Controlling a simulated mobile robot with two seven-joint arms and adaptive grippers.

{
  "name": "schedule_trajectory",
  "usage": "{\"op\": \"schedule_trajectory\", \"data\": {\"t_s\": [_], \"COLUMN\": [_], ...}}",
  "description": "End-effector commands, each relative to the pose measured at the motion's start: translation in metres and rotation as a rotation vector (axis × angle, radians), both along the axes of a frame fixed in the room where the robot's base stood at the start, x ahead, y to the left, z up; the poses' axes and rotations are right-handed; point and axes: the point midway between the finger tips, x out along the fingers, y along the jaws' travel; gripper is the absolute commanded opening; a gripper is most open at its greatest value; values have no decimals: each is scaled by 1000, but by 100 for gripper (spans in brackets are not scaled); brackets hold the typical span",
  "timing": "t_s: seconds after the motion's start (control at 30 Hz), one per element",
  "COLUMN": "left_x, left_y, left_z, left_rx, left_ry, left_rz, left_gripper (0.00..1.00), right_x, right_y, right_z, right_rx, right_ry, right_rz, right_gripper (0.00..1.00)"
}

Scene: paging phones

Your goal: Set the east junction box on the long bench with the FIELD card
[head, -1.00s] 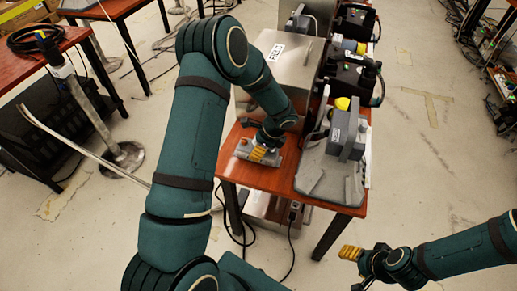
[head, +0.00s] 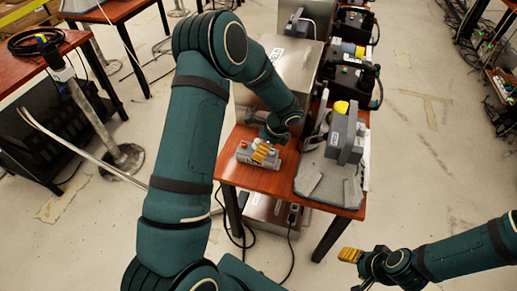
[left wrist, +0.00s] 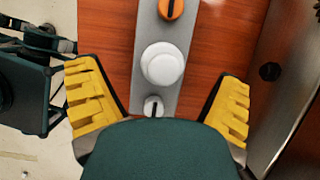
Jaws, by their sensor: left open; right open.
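A small grey box (head: 243,154) lies on the red-brown bench (head: 232,172) near its front left corner. In the left wrist view the grey box (left wrist: 141,86) has an orange knob (left wrist: 171,8), a white round button (left wrist: 162,64) and a silver switch (left wrist: 153,107) in a row. My left gripper (head: 262,152) is over this box, its yellow fingers apart on either side in the left wrist view (left wrist: 158,110). A white card (head: 276,53) with dark letters, too small to read, is on the steel cabinet. My right gripper (head: 350,255) is empty, away from the bench.
A steel cabinet (head: 290,72) stands just behind the grey box. Several black devices line up behind. Floor right of the bench is clear.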

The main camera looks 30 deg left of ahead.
Motion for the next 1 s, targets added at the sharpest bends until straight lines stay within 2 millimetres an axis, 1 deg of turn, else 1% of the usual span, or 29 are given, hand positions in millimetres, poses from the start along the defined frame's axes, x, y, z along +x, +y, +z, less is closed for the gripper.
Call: {"op": "schedule_trajectory", "data": {"t_s": [0.03, 0.1, 0.3, 0.4, 0.53, 0.57, 0.67, 0.77, 0.8, 0.87, 0.9, 0.97, 1.0], "left_x": [2, 3, 7, 8, 7, 5, -9, -37, -51, -73, -87, -106, -118], "left_y": [-5, -10, -24, -28, -33, -36, -56, -92, -111, -137, -154, -174, -185], "left_z": [14, 28, 61, 71, 76, 74, 54, 20, 6, -12, -21, -32, -38], "left_rx": [0, 0, 0, -1, -7, -17, -99, -250, -319, -417, -474, -543, -578], "left_ry": [-4, -3, -4, -2, -1, -2, -8, -23, -28, -40, -47, -61, -73], "left_rz": [-3, -2, -2, -2, 1, 8, 63, 199, 279, 423, 528, 694, 805], "left_gripper": [93, 93, 93, 93, 93, 93, 93, 93, 93, 93, 93, 93, 93], "right_x": [-1, -1, -3, -4, -4, -4, -4, -4, -4, -4, -4, -4, -4], "right_y": [0, 0, 0, 0, 1, 1, 0, 1, 1, 1, 1, 1, 1], "right_z": [5, 9, 17, 19, 20, 20, 20, 20, 20, 20, 20, 20, 20], "right_rx": [0, 0, 1, 1, 2, 2, 2, 1, 1, 2, 2, 2, 2], "right_ry": [2, 3, 7, 9, 9, 9, 9, 10, 10, 9, 9, 9, 9], "right_rz": [1, 1, 2, 2, 3, 3, 3, 3, 3, 3, 3, 3, 3], "right_gripper": [57, 57, 57, 57, 57, 57, 57, 57, 57, 57, 57, 57, 57]}}
